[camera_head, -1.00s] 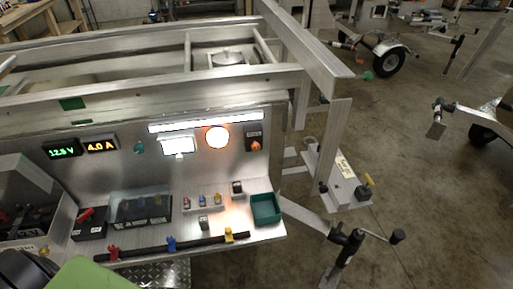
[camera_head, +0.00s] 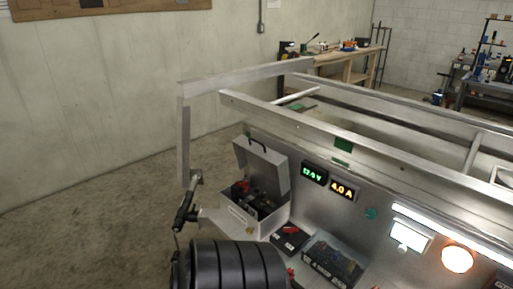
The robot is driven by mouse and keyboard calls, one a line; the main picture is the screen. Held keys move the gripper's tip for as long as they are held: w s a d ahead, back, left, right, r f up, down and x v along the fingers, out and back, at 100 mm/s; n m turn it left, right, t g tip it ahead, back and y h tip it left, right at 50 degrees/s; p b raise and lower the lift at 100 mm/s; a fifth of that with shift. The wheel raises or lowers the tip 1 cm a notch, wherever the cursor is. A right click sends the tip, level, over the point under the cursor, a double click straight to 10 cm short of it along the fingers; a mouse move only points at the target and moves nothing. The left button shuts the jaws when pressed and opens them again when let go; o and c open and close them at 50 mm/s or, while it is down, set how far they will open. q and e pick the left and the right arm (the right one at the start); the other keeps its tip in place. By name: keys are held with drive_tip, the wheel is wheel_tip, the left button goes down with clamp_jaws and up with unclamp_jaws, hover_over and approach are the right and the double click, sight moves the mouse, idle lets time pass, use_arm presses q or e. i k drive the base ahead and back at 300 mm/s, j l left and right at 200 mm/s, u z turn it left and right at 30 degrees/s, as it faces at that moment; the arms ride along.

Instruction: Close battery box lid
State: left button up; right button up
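The battery box (camera_head: 238,217) is a light metal box at the left end of the trailer's work shelf. Its lid (camera_head: 263,166) stands open, raised nearly upright at the back, with a dark handle (camera_head: 257,143) on its top edge. Dark battery parts with a small red piece show inside the open box. A small yellow part sits on its front wall. Neither of my grippers shows in the head view.
A black ribbed round thing (camera_head: 238,268) stands in front of the box, low in view. A black-covered case (camera_head: 290,238) and a clear-lidded box (camera_head: 331,262) sit right of it. A dark jack (camera_head: 185,208) stands left. Floor (camera_head: 85,230) at left is clear.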

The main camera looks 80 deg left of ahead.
sight(260, 161)
drive_tip(key=u, duration=2.5)
